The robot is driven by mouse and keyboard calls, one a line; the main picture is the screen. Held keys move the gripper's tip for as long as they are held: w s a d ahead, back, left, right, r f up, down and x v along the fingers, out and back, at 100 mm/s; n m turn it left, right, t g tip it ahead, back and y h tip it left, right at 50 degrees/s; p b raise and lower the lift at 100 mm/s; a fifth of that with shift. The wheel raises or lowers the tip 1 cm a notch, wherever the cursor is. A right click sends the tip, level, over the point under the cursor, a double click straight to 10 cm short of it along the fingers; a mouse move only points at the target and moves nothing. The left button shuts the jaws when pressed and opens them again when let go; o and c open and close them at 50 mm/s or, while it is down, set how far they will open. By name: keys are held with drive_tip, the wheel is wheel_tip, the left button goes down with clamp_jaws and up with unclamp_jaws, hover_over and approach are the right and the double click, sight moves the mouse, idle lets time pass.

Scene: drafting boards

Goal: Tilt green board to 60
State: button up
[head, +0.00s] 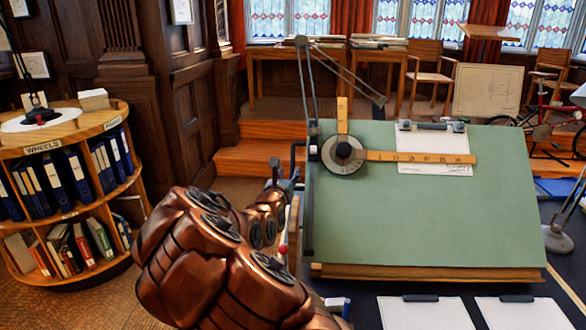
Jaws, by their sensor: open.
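The green board (420,220) stands in the middle and right of the head view, sloping up away from me. Its angle cannot be read from here. A drafting arm with a round dial (343,153) and wooden rulers (420,157) lies on its upper left part. My copper arm reaches up from the bottom, and my small dark gripper (284,176) is open at the board's left edge. Whether it touches anything there is unclear. A black bent bar (295,154) shows just beyond it. A red knob (283,248) sits lower on the board's left side, partly behind my arm.
A round bookshelf (70,210) with binders stands at the left. A paper sheet (432,150) is clipped on the board. Two white clipboards (425,314) lie in front of it. A grey lamp (560,235) stands at the right.

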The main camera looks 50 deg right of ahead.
sight(292, 166)
drive_tip(key=shift+n+y, duration=0.3)
drive_tip(key=shift+n, duration=0.1)
drive_tip(key=shift+w+f+p+x, duration=0.15)
drive_tip(key=shift+p+x, duration=0.1)
drive_tip(key=shift+x, duration=1.1)
drive_tip(key=shift+w+f+p+x, duration=0.1)
drive_tip(key=shift+f+p+x, duration=0.15)
drive_tip(key=shift+x, duration=1.1)
drive_tip(key=shift+w+f+p+x, duration=0.1)
drive_tip(key=shift+p+x, duration=0.2)
drive_tip(key=shift+x, duration=1)
drive_tip(key=shift+a, duration=0.15)
drive_tip(key=shift+c, duration=0.3)
clamp_jaws()
